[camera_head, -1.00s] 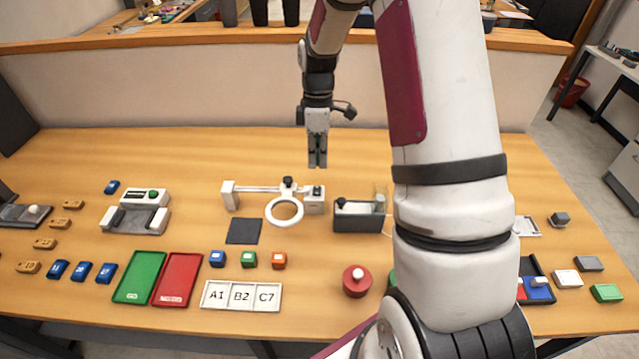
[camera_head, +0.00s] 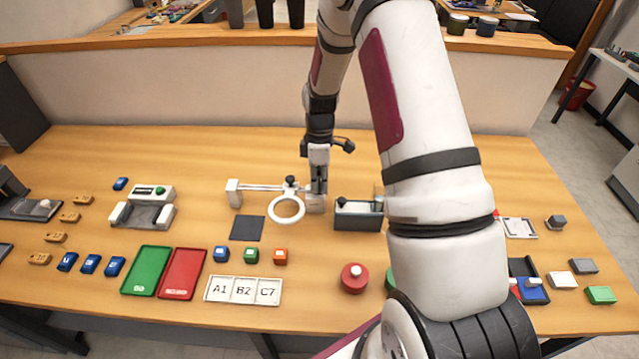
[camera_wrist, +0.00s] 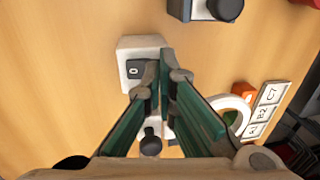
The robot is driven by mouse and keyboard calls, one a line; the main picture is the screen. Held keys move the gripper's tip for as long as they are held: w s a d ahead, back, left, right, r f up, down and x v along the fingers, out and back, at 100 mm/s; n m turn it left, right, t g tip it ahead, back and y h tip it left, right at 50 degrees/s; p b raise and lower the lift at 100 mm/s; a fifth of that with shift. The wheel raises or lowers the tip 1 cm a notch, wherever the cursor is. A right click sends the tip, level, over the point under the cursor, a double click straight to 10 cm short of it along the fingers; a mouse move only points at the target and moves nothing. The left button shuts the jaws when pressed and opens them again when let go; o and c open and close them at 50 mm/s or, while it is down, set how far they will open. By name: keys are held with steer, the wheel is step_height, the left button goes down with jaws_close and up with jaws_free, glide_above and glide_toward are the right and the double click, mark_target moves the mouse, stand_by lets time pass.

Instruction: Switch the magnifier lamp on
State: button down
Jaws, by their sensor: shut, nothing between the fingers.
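The magnifier lamp has a white ring (camera_head: 287,210) on a white arm between two white blocks. In the head view my gripper (camera_head: 318,193) points down at the lamp's right block (camera_head: 316,205), and its fingertips overlap that block. In the wrist view the block (camera_wrist: 127,51) carries a small dark switch (camera_wrist: 135,70) marked with a light symbol. My gripper's fingertips (camera_wrist: 159,60) are together and empty, just beside the switch. I cannot tell whether they touch the block. A dark knob (camera_wrist: 151,142) and part of the ring (camera_wrist: 236,106) show behind the fingers.
A dark grey box (camera_head: 358,216) with a black knob stands close on the right of the lamp. A dark mat (camera_head: 247,228) lies at its left front. Coloured cubes and the A1 B2 C7 card (camera_head: 243,290) lie nearer the front. The table behind the lamp is clear.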

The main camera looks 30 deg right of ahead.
steer(key=shift+s+a+f, duration=0.1)
steer(key=shift+s+f, duration=0.05)
steer(key=shift+f, duration=0.2)
steer(key=shift+w+d+r+b, duration=0.25)
steer(key=shift+w+d+b, duration=0.2)
steer(key=shift+w, duration=0.25)
step_height(320, 180, up, 14)
steer(key=s+a, duration=0.1)
steer(key=s, duration=0.1)
stand_by(0.4)
steer(key=shift+a, duration=0.1)
stand_by(0.3)
